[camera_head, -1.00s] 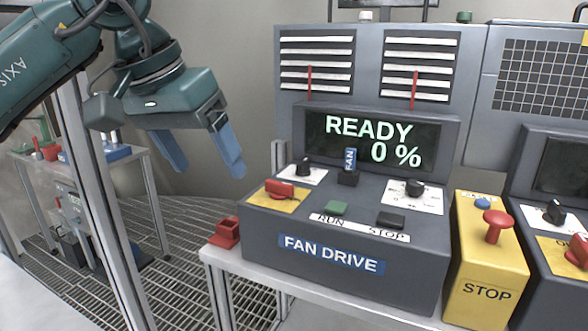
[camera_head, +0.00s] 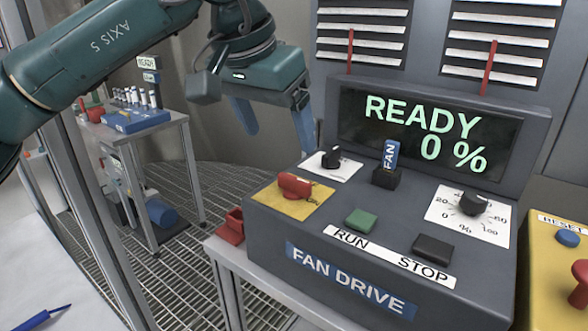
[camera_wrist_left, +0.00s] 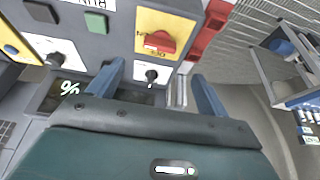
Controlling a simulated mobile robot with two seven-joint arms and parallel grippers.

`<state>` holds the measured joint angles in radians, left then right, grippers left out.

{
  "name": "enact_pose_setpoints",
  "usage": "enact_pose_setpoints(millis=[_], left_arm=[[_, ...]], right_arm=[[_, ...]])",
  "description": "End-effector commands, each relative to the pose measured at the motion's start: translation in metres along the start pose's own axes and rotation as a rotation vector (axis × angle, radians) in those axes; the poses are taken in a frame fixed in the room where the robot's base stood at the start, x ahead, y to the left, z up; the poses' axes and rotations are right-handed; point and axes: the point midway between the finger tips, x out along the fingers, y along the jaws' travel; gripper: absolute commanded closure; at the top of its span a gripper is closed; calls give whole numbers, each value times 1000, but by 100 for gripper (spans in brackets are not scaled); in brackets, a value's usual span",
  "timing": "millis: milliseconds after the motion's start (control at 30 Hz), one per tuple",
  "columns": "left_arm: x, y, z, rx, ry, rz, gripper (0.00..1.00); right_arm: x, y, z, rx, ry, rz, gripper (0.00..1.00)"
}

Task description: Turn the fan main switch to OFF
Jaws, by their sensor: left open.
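The fan drive console (camera_head: 270,225) stands on a table, its screen (camera_head: 430,128) reading READY 0 %. The main switch is a red rotary handle (camera_head: 294,184) on a yellow plate at the console's left front. It also shows in the left wrist view (camera_wrist_left: 160,42), upside down, with its lettering too small to read. My left gripper (camera_head: 276,130) hangs open and empty, behind and above the switch, apart from it. In the left wrist view its two blue fingers (camera_wrist_left: 157,84) spread around the black knob (camera_wrist_left: 151,76), with the red switch beyond. My right gripper is out of view.
A green RUN button (camera_head: 361,219), a black STOP button (camera_head: 434,248), a percent dial (camera_head: 473,203) and a blue FAN tag (camera_head: 390,154) crowd the console. A red open box (camera_head: 231,226) sits at its left. A yellow stop box (camera_head: 556,265) stands right.

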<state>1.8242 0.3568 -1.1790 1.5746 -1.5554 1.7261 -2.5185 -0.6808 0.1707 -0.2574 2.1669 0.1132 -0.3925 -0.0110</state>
Motion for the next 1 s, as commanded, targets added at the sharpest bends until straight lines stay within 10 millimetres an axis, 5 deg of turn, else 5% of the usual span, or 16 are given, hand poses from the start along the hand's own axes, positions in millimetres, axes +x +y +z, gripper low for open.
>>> enact_pose_setpoints(millis=[200, 433, 867, 1000], left_arm=[[48, 1, 1, 1, -4, 2, 22], [83, 1, 0, 0, -2, 2, 22], [94, 0, 0, 0, 0, 1, 22], [94, 0, 0, 0, 0, 1, 32]], right_arm=[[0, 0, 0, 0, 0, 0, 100], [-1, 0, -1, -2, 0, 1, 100], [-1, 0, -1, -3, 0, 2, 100], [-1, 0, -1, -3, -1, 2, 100]])
